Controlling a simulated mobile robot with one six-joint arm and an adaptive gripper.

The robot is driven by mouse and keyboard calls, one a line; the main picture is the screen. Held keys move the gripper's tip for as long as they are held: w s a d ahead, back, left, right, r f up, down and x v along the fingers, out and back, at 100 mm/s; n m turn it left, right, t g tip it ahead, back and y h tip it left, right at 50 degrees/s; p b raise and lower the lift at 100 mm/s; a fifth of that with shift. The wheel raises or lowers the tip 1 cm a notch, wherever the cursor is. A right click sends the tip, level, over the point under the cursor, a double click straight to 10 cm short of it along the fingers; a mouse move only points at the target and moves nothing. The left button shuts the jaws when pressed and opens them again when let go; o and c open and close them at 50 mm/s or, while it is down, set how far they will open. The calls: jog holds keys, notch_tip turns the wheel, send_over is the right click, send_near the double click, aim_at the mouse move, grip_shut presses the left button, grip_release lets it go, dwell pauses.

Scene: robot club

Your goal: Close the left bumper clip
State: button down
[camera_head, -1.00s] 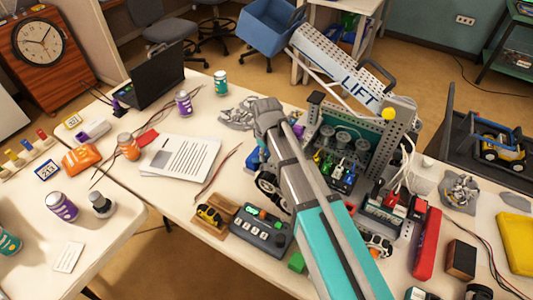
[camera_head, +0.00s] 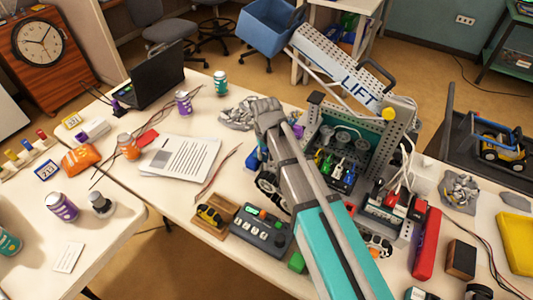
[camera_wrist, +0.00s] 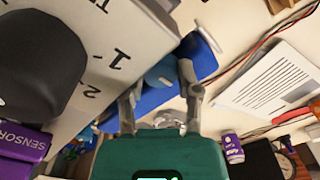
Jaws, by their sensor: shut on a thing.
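In the wrist view, my gripper (camera_wrist: 158,85) has its two grey fingers closed around a blue part, which looks like the left bumper clip (camera_wrist: 160,74). A blue bumper (camera_wrist: 200,52) with a rounded, pale-capped end reaches past the right finger. Both sit against a pale panel (camera_wrist: 115,45) marked with numbers. In the head view, a bit of blue bumper (camera_head: 253,160) shows at the left side of the robot on the table, beside my arm. My arm hides the gripper and the clip there. I cannot tell whether the clip is latched.
The robot's LIFT arm (camera_head: 345,72) rises behind my arm. Papers (camera_head: 180,158) lie to the left, with a crumpled grey lump (camera_head: 238,115) near my wrist.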

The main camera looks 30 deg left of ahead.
dwell(0.3)
jog(key=shift+c, duration=1.5)
grip_release()
